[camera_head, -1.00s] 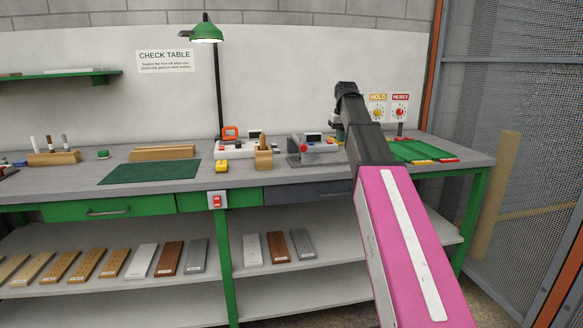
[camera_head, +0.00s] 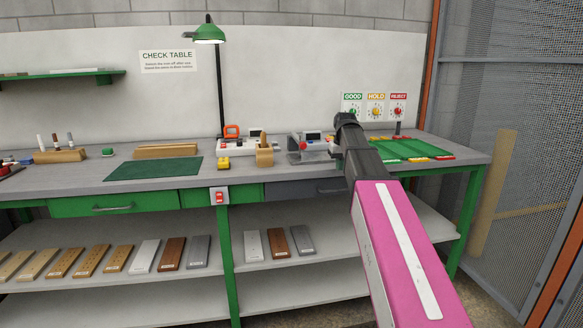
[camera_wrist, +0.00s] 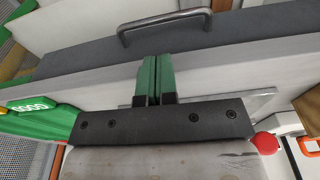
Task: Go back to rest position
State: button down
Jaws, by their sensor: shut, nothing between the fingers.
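My gripper shows in the wrist view (camera_wrist: 154,80) with its two green fingers pressed together and nothing between them. It is over the workbench's front edge, near the grey drawer (camera_wrist: 230,33) and its metal handle (camera_wrist: 165,26). In the head view my black wrist and pink arm reach in from the lower right toward the right part of the workbench (camera_head: 330,176). The fingers themselves are hidden there behind the wrist.
The green tray (camera_head: 405,150) lies right of my wrist. A grey device with a display (camera_head: 308,146) stands just left of it. A green mat (camera_head: 155,168) lies further left. Boards such as the brown one (camera_head: 172,255) lie on the shelf below. A mesh fence (camera_head: 500,100) closes the right.

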jog(key=s+f, duration=0.9)
jog(key=f, duration=0.3)
jog(key=s+f+m+g, duration=0.1)
jog(key=s+f, duration=0.7)
jog(key=f, duration=0.4)
jog(key=s+f, duration=0.9)
jog(key=f, duration=0.3)
jog(key=shift+s+m, duration=0.3)
jog(key=shift+m, duration=0.1)
